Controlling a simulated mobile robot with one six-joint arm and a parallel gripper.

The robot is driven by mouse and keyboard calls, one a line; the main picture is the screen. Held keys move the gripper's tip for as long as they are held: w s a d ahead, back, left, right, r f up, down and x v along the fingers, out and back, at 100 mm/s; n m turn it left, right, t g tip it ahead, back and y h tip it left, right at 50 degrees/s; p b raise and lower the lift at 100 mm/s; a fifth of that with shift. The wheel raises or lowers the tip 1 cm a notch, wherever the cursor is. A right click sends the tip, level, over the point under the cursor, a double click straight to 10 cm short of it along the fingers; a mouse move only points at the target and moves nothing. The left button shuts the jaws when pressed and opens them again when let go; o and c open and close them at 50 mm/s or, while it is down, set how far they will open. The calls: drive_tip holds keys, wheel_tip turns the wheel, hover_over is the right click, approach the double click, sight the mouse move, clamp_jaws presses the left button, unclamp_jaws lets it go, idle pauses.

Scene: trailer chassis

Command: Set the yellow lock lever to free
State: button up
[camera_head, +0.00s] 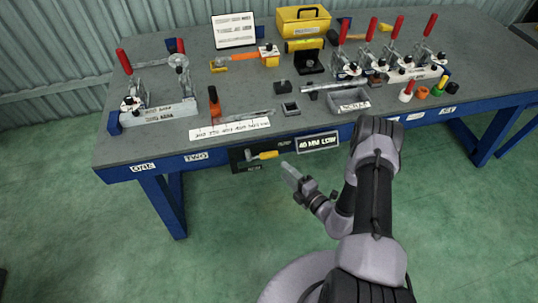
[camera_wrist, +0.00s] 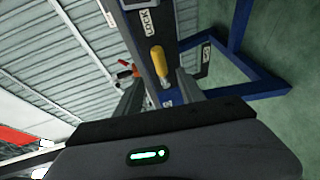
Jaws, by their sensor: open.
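The yellow lock lever (camera_head: 264,156) sits on a dark panel (camera_head: 238,163) hung below the bench's front edge. In the head view it lies nearly level, its yellow grip toward the right. In the wrist view the yellow lever (camera_wrist: 158,60) appears ahead, between the lines of my two fingers. My gripper (camera_head: 289,172) is open and empty, just below and right of the lever's grip end; the gap between them is hard to judge. Both fingers also show in the wrist view (camera_wrist: 160,96). A "LOCK" label (camera_wrist: 148,20) is on the panel beside the lever.
A "40 MM LOW" sign (camera_head: 317,142) hangs right of the panel, near my arm. The grey bench top (camera_head: 160,150) holds red-handled clamps (camera_head: 141,90), a yellow toolbox (camera_head: 303,22), a grey tray (camera_head: 348,101) and several small parts. The green floor before the bench is clear.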

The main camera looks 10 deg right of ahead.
sight(271, 157)
drive_tip(key=b+x, duration=0.2)
drive_tip(key=x, duration=0.9)
drive_tip(key=shift+w+b, duration=0.25)
drive_tip(key=shift+b, duration=0.05)
clamp_jaws()
idle(0.6)
